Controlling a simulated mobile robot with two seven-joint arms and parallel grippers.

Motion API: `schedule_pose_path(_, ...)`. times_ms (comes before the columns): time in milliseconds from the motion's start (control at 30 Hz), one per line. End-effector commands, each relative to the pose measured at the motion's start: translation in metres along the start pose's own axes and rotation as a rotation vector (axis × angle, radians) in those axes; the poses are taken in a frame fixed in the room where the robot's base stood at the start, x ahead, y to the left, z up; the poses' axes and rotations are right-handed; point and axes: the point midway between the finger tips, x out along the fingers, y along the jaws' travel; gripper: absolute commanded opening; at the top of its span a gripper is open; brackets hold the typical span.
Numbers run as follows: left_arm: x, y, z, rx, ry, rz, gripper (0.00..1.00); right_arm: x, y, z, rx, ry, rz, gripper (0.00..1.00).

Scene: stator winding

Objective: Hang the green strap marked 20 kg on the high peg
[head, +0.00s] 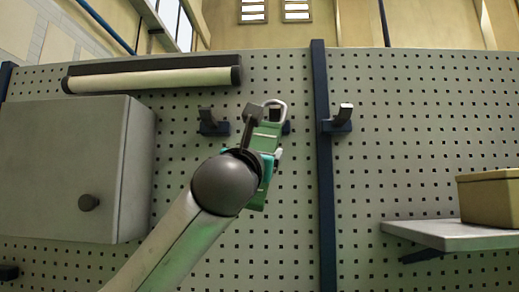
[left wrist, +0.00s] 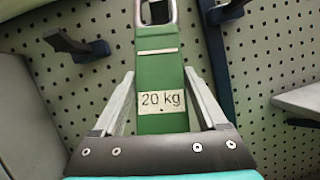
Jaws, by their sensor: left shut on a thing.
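The green strap (head: 267,137) has a metal ring at its top and hangs roughly upright in front of the pegboard. In the left wrist view the strap (left wrist: 158,65) carries a white label reading 20 kg. My left gripper (head: 263,150) is shut on the strap below the ring, one finger on each side. In the head view the ring (head: 283,105) overlaps the middle peg (head: 275,115), whose end shows inside it; I cannot tell whether the ring is around the peg or just in front. The ring is cut off in the left wrist view. My right gripper is not in view.
Upper pegs stand to the left (head: 208,122) and right (head: 339,118), the right one on a dark blue upright (head: 323,190). A grey cabinet (head: 70,165) is at left under a long tube (head: 150,79). A shelf (head: 445,234) with a tan box (head: 490,197) is at right.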

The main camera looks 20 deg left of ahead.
Motion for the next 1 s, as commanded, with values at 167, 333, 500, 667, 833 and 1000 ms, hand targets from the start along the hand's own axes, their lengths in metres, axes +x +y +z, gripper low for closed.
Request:
schedule_pose_path(167,0.01,0.001,-0.003,-0.001,-0.003,0.001,0.0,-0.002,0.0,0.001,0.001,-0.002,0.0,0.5)
schedule_pose_path(333,0.019,0.002,-0.006,0.0,-0.003,0.001,0.0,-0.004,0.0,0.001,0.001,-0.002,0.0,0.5)
schedule_pose_path(500,0.028,0.003,-0.01,0.0,-0.004,0.001,0.0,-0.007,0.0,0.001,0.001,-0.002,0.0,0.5)
schedule_pose_path(667,0.036,0.003,-0.014,0.0,-0.004,0.0,0.0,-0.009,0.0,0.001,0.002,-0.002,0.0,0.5)
schedule_pose_path(833,0.04,0.003,-0.024,0.002,-0.004,0.001,0.0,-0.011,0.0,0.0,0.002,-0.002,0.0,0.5)
schedule_pose_path(1000,0.041,0.002,-0.031,0.001,-0.004,0.0,0.0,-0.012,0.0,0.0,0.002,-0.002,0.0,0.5)
